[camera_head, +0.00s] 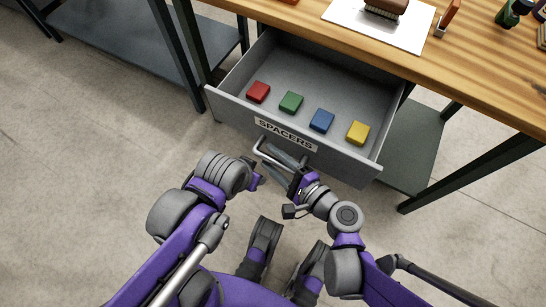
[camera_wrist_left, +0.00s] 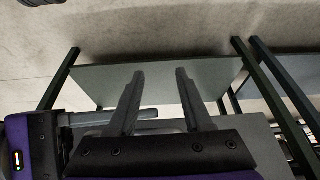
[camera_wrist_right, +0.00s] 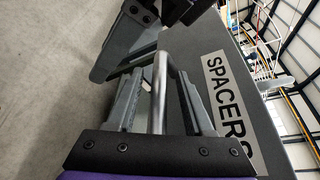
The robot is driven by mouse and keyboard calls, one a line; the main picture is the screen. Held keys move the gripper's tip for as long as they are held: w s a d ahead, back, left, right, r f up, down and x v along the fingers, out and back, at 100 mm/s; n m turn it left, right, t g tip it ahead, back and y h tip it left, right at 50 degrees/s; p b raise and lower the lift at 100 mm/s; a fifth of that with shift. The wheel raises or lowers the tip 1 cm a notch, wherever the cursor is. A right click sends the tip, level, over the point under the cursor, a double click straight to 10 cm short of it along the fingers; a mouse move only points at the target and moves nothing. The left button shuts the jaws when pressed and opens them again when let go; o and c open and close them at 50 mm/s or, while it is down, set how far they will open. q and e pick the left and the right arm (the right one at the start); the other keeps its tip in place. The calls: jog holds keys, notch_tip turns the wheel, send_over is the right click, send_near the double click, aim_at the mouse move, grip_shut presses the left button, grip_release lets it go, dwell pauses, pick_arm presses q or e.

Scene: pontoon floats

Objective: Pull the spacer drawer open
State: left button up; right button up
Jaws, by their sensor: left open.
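The grey spacer drawer (camera_head: 228,112) stands pulled out from under the wooden bench, its inside in plain view. Its front carries a "SPACERS" label (camera_head: 285,135), which also shows in the right wrist view (camera_wrist_right: 228,110). A metal bar handle (camera_wrist_right: 159,85) is on the front. My right gripper (camera_head: 272,165) is at the handle; in the right wrist view its fingers are apart, with the bar between them. My left gripper (camera_wrist_left: 157,78) is open and empty, in front of the drawer front and left of the right gripper in the head view.
Red (camera_head: 258,92), green (camera_head: 291,102), blue (camera_head: 321,121) and yellow (camera_head: 358,132) blocks lie in the drawer. The bench top (camera_head: 455,75) holds a white sheet (camera_head: 345,14) and tools. Dark bench legs stand on both sides. The floor at left is clear.

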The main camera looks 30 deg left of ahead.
jog(key=p+v, duration=0.2)
jog(key=v, duration=0.8)
jog(key=shift+s+d, duration=0.15)
jog(key=shift+d, duration=0.2)
jog(key=shift+r, duration=0.1)
